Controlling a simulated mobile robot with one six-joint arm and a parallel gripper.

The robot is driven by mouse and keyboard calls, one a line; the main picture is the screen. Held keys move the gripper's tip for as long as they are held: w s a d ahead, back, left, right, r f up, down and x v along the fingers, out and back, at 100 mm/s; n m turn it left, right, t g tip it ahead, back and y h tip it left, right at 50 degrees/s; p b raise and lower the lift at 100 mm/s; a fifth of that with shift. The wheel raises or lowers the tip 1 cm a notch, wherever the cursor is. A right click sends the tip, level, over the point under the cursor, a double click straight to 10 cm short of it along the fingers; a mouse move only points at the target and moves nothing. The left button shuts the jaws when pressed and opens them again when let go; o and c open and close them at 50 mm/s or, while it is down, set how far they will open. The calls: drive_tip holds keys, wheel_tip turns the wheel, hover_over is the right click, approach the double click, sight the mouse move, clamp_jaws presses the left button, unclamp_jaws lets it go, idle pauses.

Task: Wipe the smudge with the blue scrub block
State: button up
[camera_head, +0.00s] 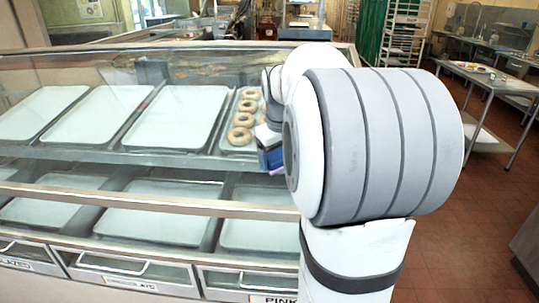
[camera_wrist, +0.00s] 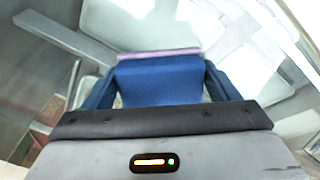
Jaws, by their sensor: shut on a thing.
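The blue scrub block (camera_wrist: 158,82) is in my gripper (camera_wrist: 157,88), between the two dark blue fingers, in the wrist view. A pale purple strip shows along its far edge. In the head view a small part of the blue block (camera_head: 271,158) shows in front of the glass case, left of my arm, and my arm hides the rest of it. I cannot make out the smudge in either view. I cannot tell whether the block touches a surface.
A glass display case (camera_head: 150,205) with metal edges fills the left side. Its upper shelf holds white trays (camera_head: 170,115) and a tray of several doughnuts (camera_head: 240,137). Drawers with handles (camera_head: 113,266) line the front below. A metal table (camera_head: 492,80) stands at the right, with open tiled floor before it.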

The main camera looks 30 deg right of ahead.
drive_tip(key=shift+s+d, duration=0.7)
drive_tip(key=shift+d, duration=0.3)
drive_tip(key=shift+s+d, duration=0.7)
drive_tip(key=shift+d, duration=0.35)
drive_tip(key=shift+s+d, duration=0.7)
drive_tip(key=shift+d, duration=0.3)
drive_tip(key=shift+w+a+f, duration=0.1)
drive_tip(key=shift+w+a, duration=0.45)
drive_tip(key=shift+a, duration=0.25)
drive_tip(key=shift+w+a+f, duration=0.1)
drive_tip(key=shift+w+a, duration=0.4)
drive_tip(key=shift+a, duration=0.25)
drive_tip(key=shift+w+a+r, duration=0.1)
drive_tip(key=shift+w+a, duration=0.6)
drive_tip(key=shift+a, duration=0.3)
drive_tip(key=shift+w+a+r, duration=0.1)
drive_tip(key=shift+w+a, duration=0.55)
drive_tip(key=shift+a, duration=0.35)
drive_tip(key=shift+w+a+r, duration=0.1)
drive_tip(key=shift+w+a, duration=0.6)
drive_tip(key=shift+a, duration=0.3)
drive_tip(key=shift+p, duration=0.3)
drive_tip(key=shift+p+v, duration=1.85)
drive_tip(key=shift+v, duration=1.2)
